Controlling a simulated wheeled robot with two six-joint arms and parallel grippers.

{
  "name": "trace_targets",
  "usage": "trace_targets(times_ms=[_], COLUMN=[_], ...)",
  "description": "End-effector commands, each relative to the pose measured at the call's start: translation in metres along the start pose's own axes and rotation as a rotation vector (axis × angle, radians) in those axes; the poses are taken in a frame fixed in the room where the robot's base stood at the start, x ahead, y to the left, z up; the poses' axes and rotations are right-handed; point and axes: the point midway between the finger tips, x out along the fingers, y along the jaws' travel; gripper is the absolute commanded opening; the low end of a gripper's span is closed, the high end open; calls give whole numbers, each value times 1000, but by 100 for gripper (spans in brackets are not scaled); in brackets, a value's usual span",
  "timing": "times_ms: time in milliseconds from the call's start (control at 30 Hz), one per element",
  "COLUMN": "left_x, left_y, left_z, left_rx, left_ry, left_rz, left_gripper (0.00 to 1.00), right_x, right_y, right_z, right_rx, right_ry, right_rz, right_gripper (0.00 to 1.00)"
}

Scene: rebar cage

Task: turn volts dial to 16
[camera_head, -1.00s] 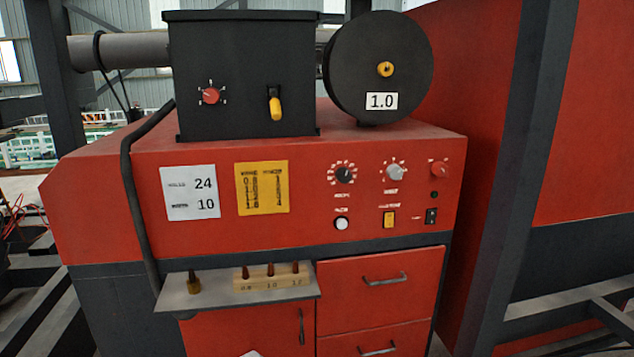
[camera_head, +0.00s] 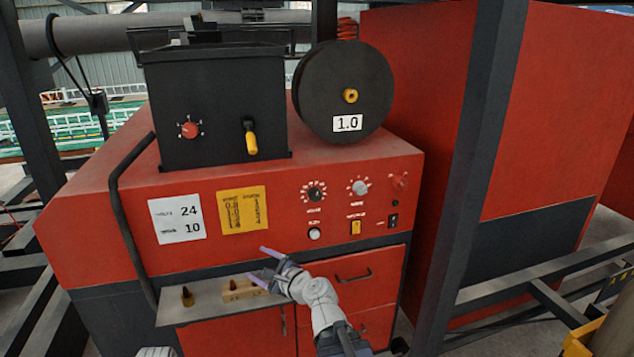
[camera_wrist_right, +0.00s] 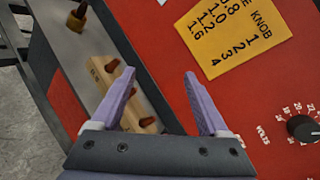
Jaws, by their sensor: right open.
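The volts dial is a black knob ringed by white numbers on the red machine front; it shows in the head view (camera_head: 314,194) and at the right edge of the right wrist view (camera_wrist_right: 302,128). Its pointer setting is too small to read. My right gripper (camera_head: 259,264) is open, with its purple fingers below and left of the dial, in front of the small shelf. In the right wrist view the open fingers (camera_wrist_right: 160,73) have nothing between them and the dial lies outside them, to the right. My left gripper is not clearly in view.
A white card reading 24 and 10 (camera_head: 177,219) and a yellow chart (camera_head: 244,210) are left of the dial. A grey knob (camera_head: 360,187) and red knob (camera_head: 399,182) are to its right. The shelf (camera_head: 205,313) juts out below, holding a wooden block (camera_wrist_right: 100,72) with brown tips.

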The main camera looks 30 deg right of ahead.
Motion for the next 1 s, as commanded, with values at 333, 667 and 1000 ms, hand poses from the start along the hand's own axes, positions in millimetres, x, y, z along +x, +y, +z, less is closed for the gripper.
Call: trace_targets(times_ms=[333,667,1000], left_x=[-62,-62,-62], left_y=[-6,-6,-6], left_z=[4,4,4], left_rx=[-2,-2,-2], left_ry=[-1,-1,-1], left_rz=[1,1,1], left_gripper=[50,50,50], right_x=[-86,-87,-50], right_y=[-181,-190,-210], right_z=[-36,-43,-50], right_rx=[716,764,761], right_ry=[-21,-29,-29], right_rz=[-518,-549,-547], right_gripper=[78,78,78])
